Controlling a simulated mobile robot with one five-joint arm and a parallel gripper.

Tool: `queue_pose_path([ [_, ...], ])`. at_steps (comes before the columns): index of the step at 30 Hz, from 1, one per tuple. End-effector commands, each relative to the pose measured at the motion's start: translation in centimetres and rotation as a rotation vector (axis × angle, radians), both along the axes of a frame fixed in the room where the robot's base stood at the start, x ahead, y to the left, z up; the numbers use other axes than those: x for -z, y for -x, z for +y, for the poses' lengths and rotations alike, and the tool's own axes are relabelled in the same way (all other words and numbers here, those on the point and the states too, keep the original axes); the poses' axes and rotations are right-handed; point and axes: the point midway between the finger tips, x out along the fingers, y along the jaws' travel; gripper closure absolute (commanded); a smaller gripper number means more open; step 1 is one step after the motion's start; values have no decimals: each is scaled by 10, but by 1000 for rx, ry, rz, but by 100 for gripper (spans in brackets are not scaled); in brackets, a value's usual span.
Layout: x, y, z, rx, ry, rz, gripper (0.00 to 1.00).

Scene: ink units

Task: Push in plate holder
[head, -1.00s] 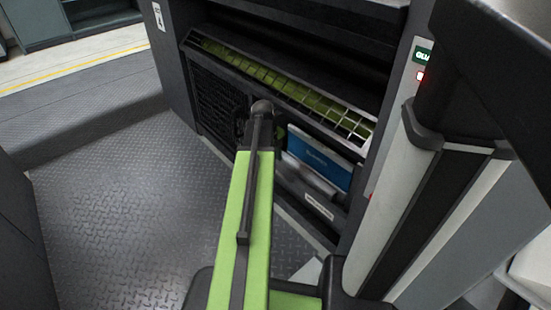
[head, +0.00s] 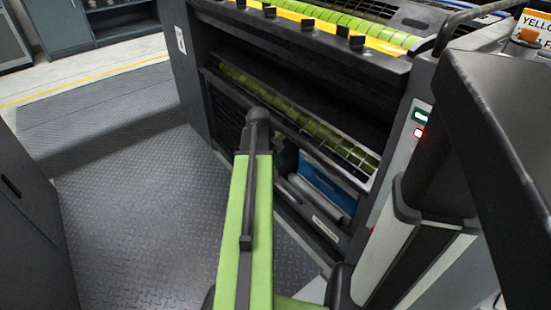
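The ink unit's dark front has a long lower opening. In it, a blue panel (head: 329,187) shows behind a silver bar (head: 313,197); I take this to be the plate holder area, but cannot tell how far in the holder sits. A barred guard (head: 300,120) with a green roller behind it runs above. My green arm reaches forward to the left of the blue panel. My gripper is hidden behind the arm, so its fingers and any contact do not show.
Upper rollers with a yellow strip (head: 307,18) run along the unit's top. Open tread-plate floor (head: 140,220) lies at the left. A grey cabinet (head: 30,240) borders the left edge.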

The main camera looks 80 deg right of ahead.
Motion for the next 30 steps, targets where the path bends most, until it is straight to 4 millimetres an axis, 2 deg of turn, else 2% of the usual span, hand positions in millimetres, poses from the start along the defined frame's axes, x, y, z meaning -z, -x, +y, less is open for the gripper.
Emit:
queue_pose_path([
  [1, -5, -22, 2, -165, 4, 90, 97],
  [2, -10, -34, 2, -288, 5, 165, 100],
  [3, -18, -52, 2, -454, 4, 271, 100],
  [6, -40, -92, 4, -810, -15, 525, 100],
  [9, -59, -122, 6, -1041, -42, 713, 100],
  [12, -68, -135, 8, -1141, -60, 805, 100],
  [16, -69, -135, 7, -1155, -65, 819, 100],
  [19, -61, -132, 2, -1153, -64, 818, 100],
  [30, -5, -96, -44, -1148, -66, 813, 100],
])
